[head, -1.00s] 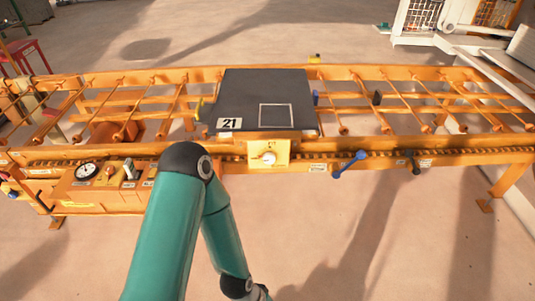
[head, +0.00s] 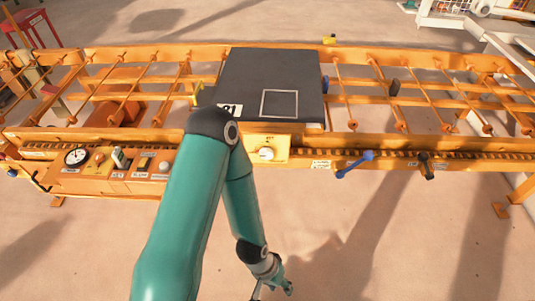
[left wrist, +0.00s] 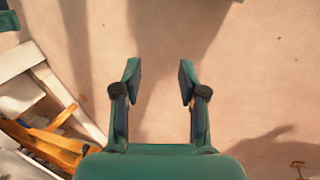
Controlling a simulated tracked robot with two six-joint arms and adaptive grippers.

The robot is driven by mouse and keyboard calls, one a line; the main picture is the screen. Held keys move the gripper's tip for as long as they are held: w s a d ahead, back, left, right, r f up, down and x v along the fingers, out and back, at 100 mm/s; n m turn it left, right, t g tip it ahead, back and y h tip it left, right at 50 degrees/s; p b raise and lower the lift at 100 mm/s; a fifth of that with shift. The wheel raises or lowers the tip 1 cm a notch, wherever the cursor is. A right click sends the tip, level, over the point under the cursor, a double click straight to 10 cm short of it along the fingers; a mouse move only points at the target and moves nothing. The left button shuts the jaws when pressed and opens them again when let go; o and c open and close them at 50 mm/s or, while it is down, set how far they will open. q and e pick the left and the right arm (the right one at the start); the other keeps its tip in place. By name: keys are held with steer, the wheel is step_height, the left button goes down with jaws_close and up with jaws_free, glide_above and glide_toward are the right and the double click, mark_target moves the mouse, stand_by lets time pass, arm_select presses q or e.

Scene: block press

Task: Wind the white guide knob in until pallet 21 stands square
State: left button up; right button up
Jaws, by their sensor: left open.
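The dark pallet 21 (head: 290,70) lies on the orange conveyor, with a white square outline on top. Its number label is partly hidden behind my left arm. I cannot tell surely whether it stands square. The white guide knob (head: 266,154) sits on a yellow plate (head: 284,141) at the conveyor's front edge, below the pallet. My left gripper (head: 273,289) is low in front of the conveyor, well below the knob and apart from it. In the left wrist view the left gripper (left wrist: 160,80) is open and empty over bare floor. My right gripper does not show.
A blue-handled lever (head: 355,163) and a black lever (head: 426,166) stick out from the conveyor front, right of the knob. A panel with a gauge (head: 76,156) and switches is at the left. The floor in front is clear. White machinery (head: 450,12) stands at the back right.

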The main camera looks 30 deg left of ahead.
arm_select(q)
steer(key=o, duration=0.8)
steer(key=w+f+t+b, duration=0.1)
steer(key=w+b, duration=0.1)
steer(key=w+a+f+t+b, duration=0.1)
steer(key=w+f+b, duration=0.1)
steer(key=w+b, duration=0.1)
steer(key=w+a+f+t+y+b, duration=0.1)
steer(key=w+b, duration=0.1)
steer(key=shift+w+f, duration=0.2)
steer(key=shift+w, duration=0.05)
steer(key=shift+c, duration=0.2)
steer(key=n+t+y+b, duration=0.4)
steer(key=t+y+b, duration=0.85)
steer(key=b, duration=1.25)
glide_toward(266, 156)
steer(key=shift+g, duration=0.35)
steer(key=x, duration=0.9)
steer(key=shift+w+r+b, duration=0.2)
steer(key=shift+w+b, duration=0.1)
steer(key=shift+b, duration=0.05)
